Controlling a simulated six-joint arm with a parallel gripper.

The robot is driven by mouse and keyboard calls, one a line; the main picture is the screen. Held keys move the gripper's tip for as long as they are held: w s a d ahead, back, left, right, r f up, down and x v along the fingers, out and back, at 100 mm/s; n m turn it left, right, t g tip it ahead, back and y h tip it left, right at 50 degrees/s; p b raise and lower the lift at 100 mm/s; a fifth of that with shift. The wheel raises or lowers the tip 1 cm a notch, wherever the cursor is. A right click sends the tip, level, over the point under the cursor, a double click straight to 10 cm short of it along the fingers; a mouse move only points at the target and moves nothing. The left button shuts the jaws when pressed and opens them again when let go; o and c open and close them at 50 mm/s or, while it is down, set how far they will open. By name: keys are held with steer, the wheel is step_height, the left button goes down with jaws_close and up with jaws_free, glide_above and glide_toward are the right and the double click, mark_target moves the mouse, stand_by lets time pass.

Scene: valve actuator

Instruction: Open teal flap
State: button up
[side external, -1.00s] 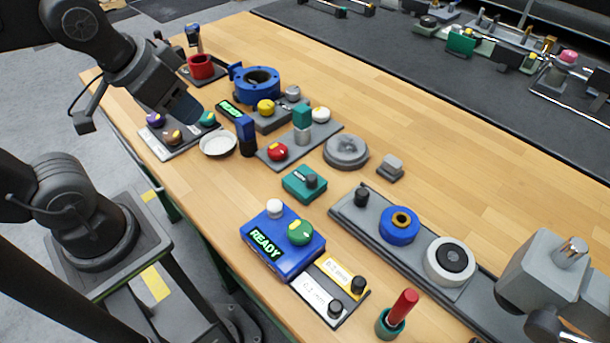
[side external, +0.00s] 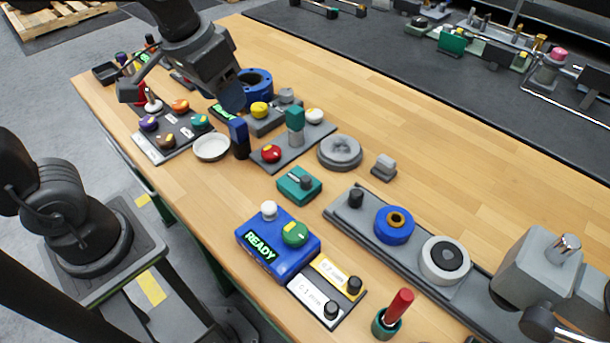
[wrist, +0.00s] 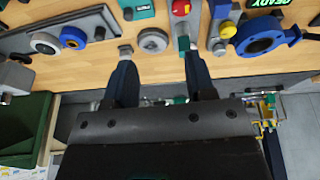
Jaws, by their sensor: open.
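A teal box with a dark knob on top (side external: 299,185) sits on the wooden table near the middle; its front part also shows at the top of the wrist view (wrist: 138,8). A teal block (side external: 295,118) stands on a grey post on a grey plate, and also shows in the wrist view (wrist: 183,43). I cannot tell which teal part is the flap. My gripper (side external: 232,98) is above the table, left of both teal parts, near the blue flanged ring. In the wrist view its two fingers (wrist: 158,58) are spread apart with nothing between them.
The blue flanged ring (side external: 257,82), a blue block on a dark base (side external: 240,135) and a white dish (side external: 211,147) are near my gripper. A blue READY box (side external: 278,248) is in front. Wood at the right (side external: 440,140) is clear.

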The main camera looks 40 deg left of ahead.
mark_target(306, 178)
steer(key=w+d+f+g, duration=0.3)
steer(key=w+d+f, duration=0.3)
steer(key=w+d, duration=0.3)
steer(key=f, duration=1.3)
steer(key=shift+a+f, duration=0.2)
steer(key=shift+f, duration=0.15)
jaws_close()
